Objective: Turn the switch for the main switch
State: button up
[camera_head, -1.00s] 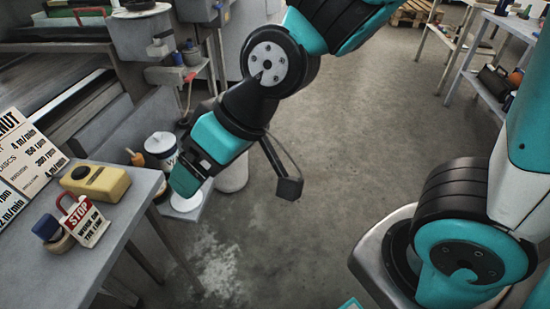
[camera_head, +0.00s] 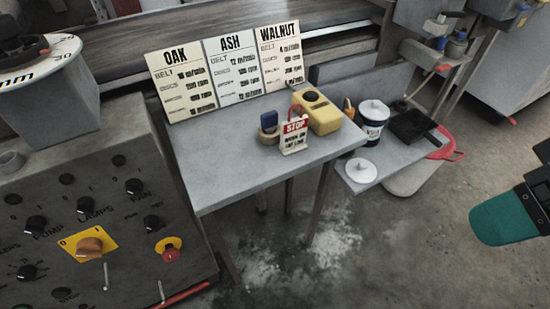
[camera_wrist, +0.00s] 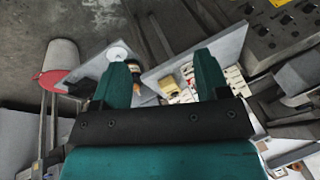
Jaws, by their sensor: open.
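The main switch looks to be the orange-brown knob (camera_head: 89,247) on a yellow plate (camera_head: 72,243) with 0 and 1 marks. It sits low on the grey control panel (camera_head: 125,215) at the left of the head view. Which mark the knob points to is hard to tell. In the wrist view, a bit of yellow shows on the panel (camera_wrist: 262,38) at the top right edge. My gripper (camera_wrist: 162,75) is open and empty, its two teal fingers apart, well away from the panel. In the head view only part of my arm shows at the right edge.
Black knobs and a red stop button (camera_head: 170,252) surround the switch. A grey table (camera_head: 235,180) right of the panel bears OAK, ASH and WALNUT cards (camera_head: 235,72), a yellow box (camera_head: 318,110) and a red STOP tag (camera_head: 294,134). Open floor lies at lower right.

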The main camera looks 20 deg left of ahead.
aim_at(88, 249)
jog(key=u, duration=2.35)
